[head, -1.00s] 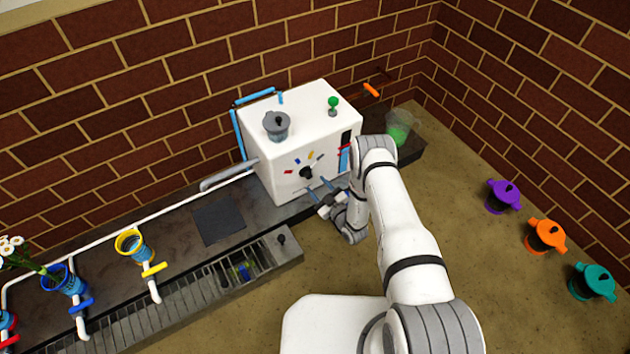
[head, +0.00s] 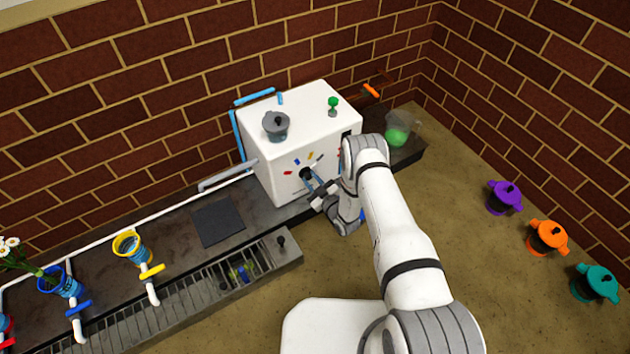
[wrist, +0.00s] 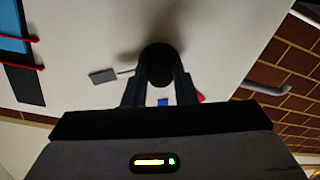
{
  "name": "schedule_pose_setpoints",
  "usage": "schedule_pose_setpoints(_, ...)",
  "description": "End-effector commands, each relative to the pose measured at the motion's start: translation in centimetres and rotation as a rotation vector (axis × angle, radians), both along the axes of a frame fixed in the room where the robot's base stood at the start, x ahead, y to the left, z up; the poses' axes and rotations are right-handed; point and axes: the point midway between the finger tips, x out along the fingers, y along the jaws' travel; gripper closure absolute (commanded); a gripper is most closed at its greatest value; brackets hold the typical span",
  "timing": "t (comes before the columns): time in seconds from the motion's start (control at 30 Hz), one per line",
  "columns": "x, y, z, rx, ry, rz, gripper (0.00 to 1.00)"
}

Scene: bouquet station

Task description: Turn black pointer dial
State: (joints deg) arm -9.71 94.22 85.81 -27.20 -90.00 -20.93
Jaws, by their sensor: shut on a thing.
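The black pointer dial (head: 306,173) sits on the front face of the white box machine (head: 283,186), with small coloured marks around it. My gripper (head: 311,180) reaches the dial from the front right. In the wrist view the two fingers (wrist: 160,92) are shut on the round black dial (wrist: 161,62), one on each side. A grey mark (wrist: 103,76) lies to the left of the dial in that view, with a thin line between them. A red mark (wrist: 201,97) shows at the right finger. Which way the pointer faces is hard to tell.
On the machine stand a grey lidded pot (head: 276,127) and a green knob (head: 333,103). A clear container with green contents (head: 398,134) stands behind my arm. Purple (head: 504,197), orange (head: 547,237) and teal (head: 595,283) lidded pots stand at the right. A dark square pad (head: 218,222) lies left.

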Motion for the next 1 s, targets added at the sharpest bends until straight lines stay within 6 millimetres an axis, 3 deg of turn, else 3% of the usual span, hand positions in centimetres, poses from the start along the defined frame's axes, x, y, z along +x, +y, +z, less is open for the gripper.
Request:
schedule_pose_setpoints(0.17, 0.0, -0.1, 0.0, 0.0, -0.001, -0.002, 0.98)
schedule_pose_setpoints(0.2, 0.1, -1.6, 0.0, 0.0, 0.0, -0.009, 0.98)
schedule_pose_setpoints(0.57, 0.4, -0.4, 0.2, -0.064, -0.049, -0.01, 0.98)
schedule_pose_setpoints(1.0, 0.5, -0.1, 0.5, -0.363, -0.257, -0.007, 0.98)
